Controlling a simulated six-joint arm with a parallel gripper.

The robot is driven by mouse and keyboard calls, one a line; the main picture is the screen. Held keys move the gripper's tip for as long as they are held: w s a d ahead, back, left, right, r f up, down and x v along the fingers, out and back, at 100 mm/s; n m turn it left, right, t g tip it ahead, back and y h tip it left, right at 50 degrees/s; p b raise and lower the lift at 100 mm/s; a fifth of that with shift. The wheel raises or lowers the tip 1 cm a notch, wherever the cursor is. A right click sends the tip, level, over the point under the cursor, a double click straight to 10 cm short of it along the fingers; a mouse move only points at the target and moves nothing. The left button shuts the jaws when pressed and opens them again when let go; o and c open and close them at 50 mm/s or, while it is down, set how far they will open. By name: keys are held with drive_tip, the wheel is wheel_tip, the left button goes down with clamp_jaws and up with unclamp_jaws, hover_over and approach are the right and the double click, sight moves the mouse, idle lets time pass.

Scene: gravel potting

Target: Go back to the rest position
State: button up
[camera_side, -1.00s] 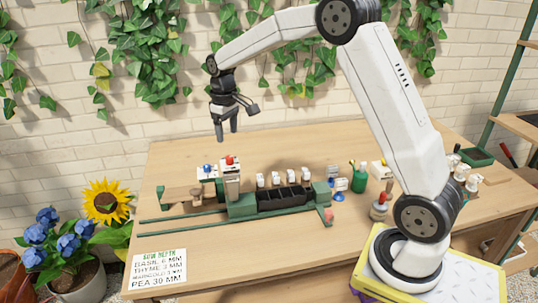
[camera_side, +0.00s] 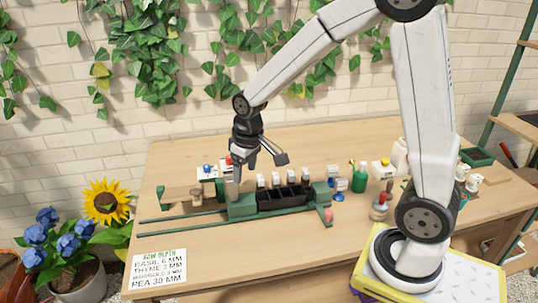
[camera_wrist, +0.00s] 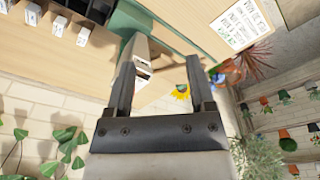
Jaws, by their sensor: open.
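My gripper (camera_side: 238,182) points down in the side view, low over the green seeding device (camera_side: 243,207). Its fingers overlap the upright pale post with a red knob (camera_side: 228,160), hiding much of it. In the wrist view my gripper (camera_wrist: 162,65) has its two fingers well apart. A pale, grey-ended part of the device (camera_wrist: 143,62) shows in the gap, beside the left finger. I see no contact with either finger, but the side view leaves their exact distance unclear.
Black seed cells (camera_side: 283,198) with white labels behind stand right of the gripper. A green cup (camera_side: 359,180) and red-topped bottle (camera_side: 379,207) stand farther right. The sowing-depth card (camera_side: 158,270) lies front left. The table's front middle is clear.

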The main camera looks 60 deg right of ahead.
drive_tip(key=s+a+f+t, duration=0.1)
drive_tip(key=s+a+f, duration=0.2)
drive_tip(key=s, duration=0.7)
drive_tip(key=shift+s+a+f, duration=0.2)
drive_tip(key=shift+s, duration=0.1)
